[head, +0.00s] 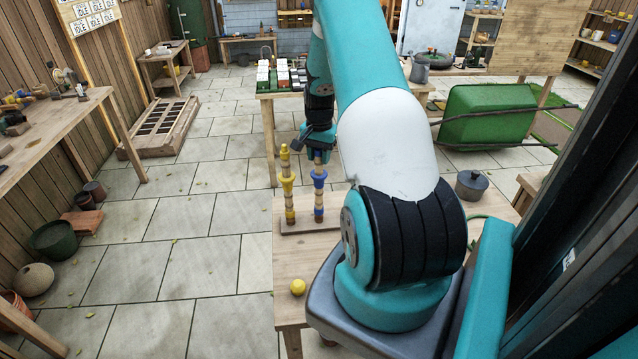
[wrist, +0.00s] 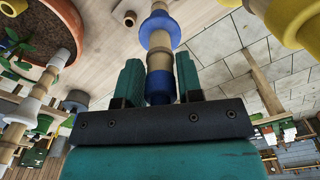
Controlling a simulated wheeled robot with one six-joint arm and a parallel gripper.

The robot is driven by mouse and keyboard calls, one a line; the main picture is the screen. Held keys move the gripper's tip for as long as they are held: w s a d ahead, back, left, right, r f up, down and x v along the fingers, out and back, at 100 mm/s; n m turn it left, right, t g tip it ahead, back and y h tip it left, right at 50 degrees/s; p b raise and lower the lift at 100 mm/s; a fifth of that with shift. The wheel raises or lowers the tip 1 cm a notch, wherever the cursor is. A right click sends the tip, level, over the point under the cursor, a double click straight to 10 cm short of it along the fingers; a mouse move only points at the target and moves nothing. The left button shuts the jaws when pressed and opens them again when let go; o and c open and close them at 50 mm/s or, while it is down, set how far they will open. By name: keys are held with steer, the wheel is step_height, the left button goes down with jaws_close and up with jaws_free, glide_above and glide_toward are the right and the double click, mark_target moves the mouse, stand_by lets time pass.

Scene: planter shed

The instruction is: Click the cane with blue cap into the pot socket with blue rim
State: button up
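The cane with blue cap (head: 319,200) stands upright in a wooden rack (head: 305,225), right of a yellow-capped cane (head: 289,200). My gripper (head: 318,145) is at its top. In the wrist view the cane runs between my gripper's two teal fingers (wrist: 159,75), its blue cap (wrist: 158,86) near the palm and a wide blue collar (wrist: 159,28) farther out. The fingers look close against both sides. A terracotta pot (wrist: 75,25) with soil and a plant shows at upper left. A small blue part (wrist: 11,34) lies at its edge; whether it is the blue-rimmed socket is unclear.
A yellow ball (head: 297,287) lies on the near table's front left. The paved floor at left is largely clear.

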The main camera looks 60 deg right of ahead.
steer(key=shift+s+a+f, duration=0.2)
steer(key=shift+f, duration=0.25)
steer(key=c, duration=0.4)
steer(key=shift+w+d+r+p, duration=0.15)
steer(key=shift+r+p, duration=1)
steer(key=shift+r, duration=0.65)
steer(key=shift+w+r+p, duration=0.1)
steer(key=shift+r+p, duration=1.05)
steer(key=shift+r, duration=0.65)
steer(key=shift+c, duration=0.2)
